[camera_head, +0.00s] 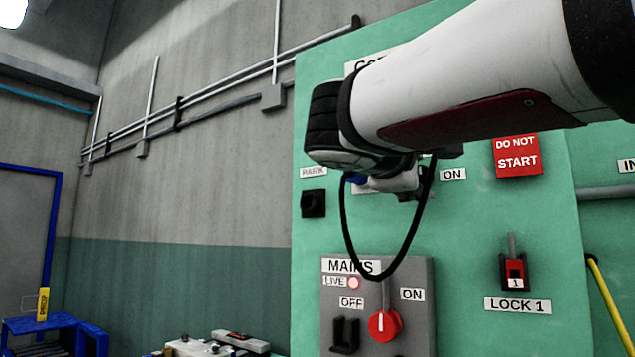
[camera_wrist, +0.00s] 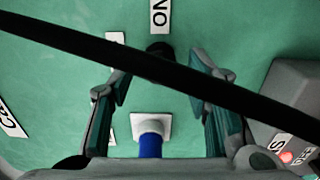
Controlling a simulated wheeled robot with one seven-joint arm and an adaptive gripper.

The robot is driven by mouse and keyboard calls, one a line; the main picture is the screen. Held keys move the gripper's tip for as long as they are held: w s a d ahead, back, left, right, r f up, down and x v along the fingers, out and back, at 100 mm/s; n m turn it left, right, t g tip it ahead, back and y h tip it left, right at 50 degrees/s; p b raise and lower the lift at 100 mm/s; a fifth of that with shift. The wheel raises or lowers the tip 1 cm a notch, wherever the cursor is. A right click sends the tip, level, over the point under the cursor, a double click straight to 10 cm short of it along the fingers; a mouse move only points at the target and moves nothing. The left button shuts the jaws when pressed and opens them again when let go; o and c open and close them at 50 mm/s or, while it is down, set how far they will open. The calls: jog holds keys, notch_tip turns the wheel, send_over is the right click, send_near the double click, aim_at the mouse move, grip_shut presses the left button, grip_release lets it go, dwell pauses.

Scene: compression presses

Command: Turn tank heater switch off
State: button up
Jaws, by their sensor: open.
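My gripper (camera_wrist: 160,72) is open, its two fingers apart over the green panel (camera_wrist: 245,35). A dark round knob (camera_wrist: 157,47) lies between and just beyond the fingertips, beside an ON label (camera_wrist: 159,12), partly covered by a black cable (camera_wrist: 60,38). It looks like the switch, but no tank heater label is readable. A blue part (camera_wrist: 150,145) on a white square plate also shows between the fingers. In the head view my arm hides this area, with the ON label (camera_head: 453,174) to its right. Contact and the knob's setting cannot be told.
A grey MAINS box (camera_head: 408,330) with a red knob (camera_head: 384,325) is below. A LOCK 1 switch (camera_head: 514,272) and a red DO NOT START sign (camera_head: 517,156) are to the right. My cable hangs in front of the panel.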

jog(key=v, duration=1.1)
jog(key=s+d+f+m+g+y, duration=0.1)
jog(key=s+d+f+m+g, duration=0.2)
jog(key=f, duration=0.6)
jog(key=s+d+f+m+g+y, duration=0.1)
jog(key=s+d+f+g, duration=0.2)
jog(key=d+f, duration=0.35)
jog(key=s+d+f+m+g+y, duration=0.15)
jog(key=s+f, duration=0.25)
jog(key=f, duration=0.6)
jog(key=s+a+f+m+g+y, duration=0.2)
jog(key=s+f+m+g+y, duration=0.15)
jog(key=s+f, duration=0.5)
jog(key=s+a+f+m+g+y, duration=0.2)
jog(key=s+f+y, duration=0.25)
jog(key=f, duration=0.65)
notch_tip(320, 180, up, 15)
jog(key=t+p, duration=0.2)
jog(key=p, duration=1.1)
jog(key=shift+d+t+h, duration=0.3)
jog(key=shift+d+h, duration=0.05)
jog(key=shift+h, duration=0.1)
